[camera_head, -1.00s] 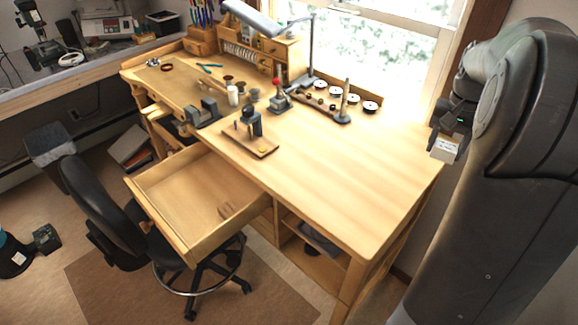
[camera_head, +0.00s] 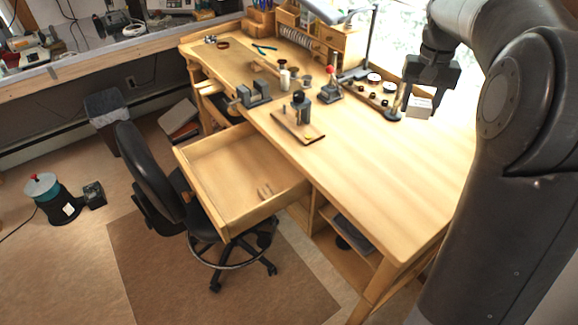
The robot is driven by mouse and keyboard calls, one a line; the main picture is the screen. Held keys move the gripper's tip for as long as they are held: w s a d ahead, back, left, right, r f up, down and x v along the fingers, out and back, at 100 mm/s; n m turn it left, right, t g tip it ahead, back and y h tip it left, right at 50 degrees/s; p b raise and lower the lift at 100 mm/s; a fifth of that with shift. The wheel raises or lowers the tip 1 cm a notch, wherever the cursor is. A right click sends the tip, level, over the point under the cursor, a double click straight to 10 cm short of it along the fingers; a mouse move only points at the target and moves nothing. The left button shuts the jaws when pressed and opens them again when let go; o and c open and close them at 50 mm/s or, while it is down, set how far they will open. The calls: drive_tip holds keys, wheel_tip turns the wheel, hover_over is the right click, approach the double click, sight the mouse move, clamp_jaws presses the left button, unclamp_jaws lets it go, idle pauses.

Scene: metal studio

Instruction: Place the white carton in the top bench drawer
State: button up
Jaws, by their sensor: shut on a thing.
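The small white carton (camera_head: 420,106) is held above the back right part of the wooden bench (camera_head: 400,180), near the window. My gripper (camera_head: 422,92) is shut on it from above, and its fingers are mostly hidden by the dark gripper body. The top bench drawer (camera_head: 225,168) is pulled out at the bench's front, to the left of and lower than the carton.
A black swivel chair (camera_head: 150,175) stands against the drawer's left side. A vise (camera_head: 254,94), a small press on a board (camera_head: 298,125) and a lamp (camera_head: 370,40) stand on the bench. The bench's right part is clear.

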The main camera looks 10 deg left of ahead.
drive_tip(key=w+a+n, duration=0.2)
drive_tip(key=a+n, duration=0.1)
drive_tip(key=a, duration=1.1)
drive_tip(key=n, duration=0.7)
hover_over(251, 184)
wheel_tip(251, 184, down, 23)
drive_tip(key=shift+d+r, duration=0.1)
drive_tip(key=shift+r, duration=0.1)
drive_tip(key=shift+f, duration=2.3)
drive_tip(key=shift+f, duration=0.1)
drive_tip(key=o, duration=1)
drive_tip(key=shift+c, duration=0.2)
